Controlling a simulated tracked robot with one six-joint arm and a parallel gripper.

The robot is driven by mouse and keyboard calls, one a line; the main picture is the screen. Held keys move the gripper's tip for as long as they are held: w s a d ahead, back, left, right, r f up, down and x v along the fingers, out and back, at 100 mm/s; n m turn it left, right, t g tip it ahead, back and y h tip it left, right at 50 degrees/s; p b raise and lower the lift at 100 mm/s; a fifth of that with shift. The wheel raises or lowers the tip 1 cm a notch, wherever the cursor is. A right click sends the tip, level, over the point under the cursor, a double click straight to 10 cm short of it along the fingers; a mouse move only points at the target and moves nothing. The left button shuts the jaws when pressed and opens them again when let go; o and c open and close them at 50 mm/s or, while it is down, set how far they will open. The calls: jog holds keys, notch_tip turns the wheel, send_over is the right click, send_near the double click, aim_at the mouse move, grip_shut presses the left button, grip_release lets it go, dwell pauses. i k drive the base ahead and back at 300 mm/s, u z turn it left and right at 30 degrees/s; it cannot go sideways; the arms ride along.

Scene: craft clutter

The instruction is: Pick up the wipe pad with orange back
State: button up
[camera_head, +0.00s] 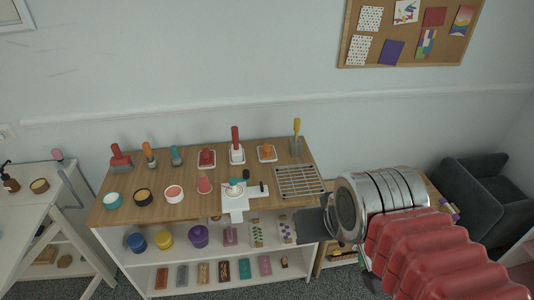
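A small orange-topped block (266,150), which looks like the wipe pad with orange back, sits in a small white tray (273,159) at the back of the wooden shelf top, right of centre. It is small in the picture, so its underside is hidden. My gripper (313,224) is at the right front of the shelf, well apart from the pad. Its dark end shows edge-on beside my silver wrist, and its finger gap is not clear. I see nothing held in it.
A wire rack (300,181) lies between my gripper and the pad. A yellow-handled tool (296,136) stands right of the pad, and a tall red-handled tool (236,145) left of it. A red block (206,156) sits in another white tray. A white holder (235,203) is at the front.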

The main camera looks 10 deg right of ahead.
aim_at(266, 152)
jog(key=u, duration=1.75)
jog(key=i, duration=1)
jog(key=z, duration=1.2)
